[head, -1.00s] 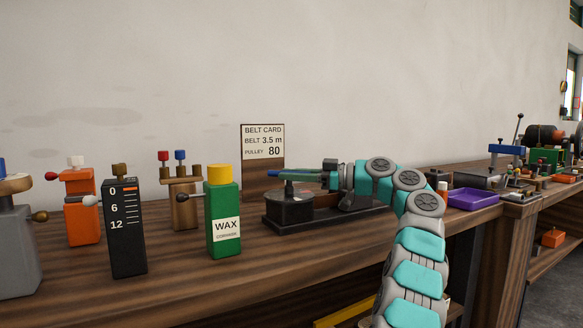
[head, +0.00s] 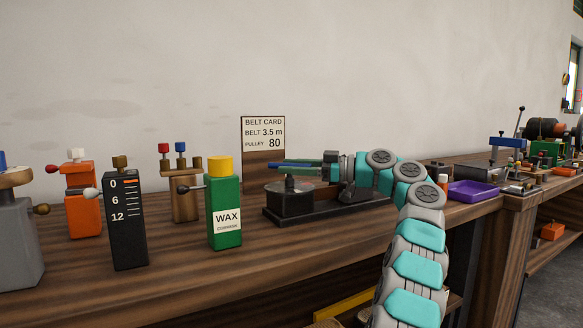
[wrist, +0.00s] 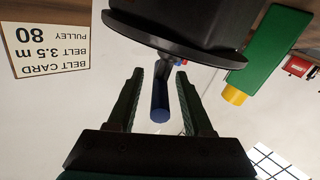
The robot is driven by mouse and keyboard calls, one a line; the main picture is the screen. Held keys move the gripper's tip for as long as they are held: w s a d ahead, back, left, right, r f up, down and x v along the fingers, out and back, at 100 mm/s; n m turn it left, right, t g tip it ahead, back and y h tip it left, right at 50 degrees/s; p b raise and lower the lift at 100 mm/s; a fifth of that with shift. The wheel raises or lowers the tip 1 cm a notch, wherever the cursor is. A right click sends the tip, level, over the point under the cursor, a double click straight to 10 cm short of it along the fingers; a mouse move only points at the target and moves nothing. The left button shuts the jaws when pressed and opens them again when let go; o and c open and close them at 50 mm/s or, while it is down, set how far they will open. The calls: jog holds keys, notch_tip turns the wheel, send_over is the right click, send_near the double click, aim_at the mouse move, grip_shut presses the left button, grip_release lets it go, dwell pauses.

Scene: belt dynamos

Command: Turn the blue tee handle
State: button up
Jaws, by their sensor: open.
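The blue tee handle (wrist: 160,98) is a blue bar in the middle of the wrist view, on a dark stem under a black disc, as that view is upside down. My gripper (wrist: 160,72) is open, with one dark green finger on each side of the blue bar and a visible gap to both. In the head view my gripper (head: 272,164) reaches left over the black round dynamo base (head: 290,202). There the bar and fingers overlap as blue and green strips, so they are hard to separate.
A green wax bottle (head: 224,190) with a yellow cap stands left of the base. A belt card (head: 263,122) stands behind it. A black scale block (head: 128,230) and orange block (head: 84,205) stand further left. A purple tray (head: 474,191) lies to the right.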

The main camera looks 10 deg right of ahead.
jog(key=v, duration=0.7)
jog(key=shift+d, duration=0.35)
jog(key=shift+s, duration=0.1)
jog(key=shift+c, duration=0.3)
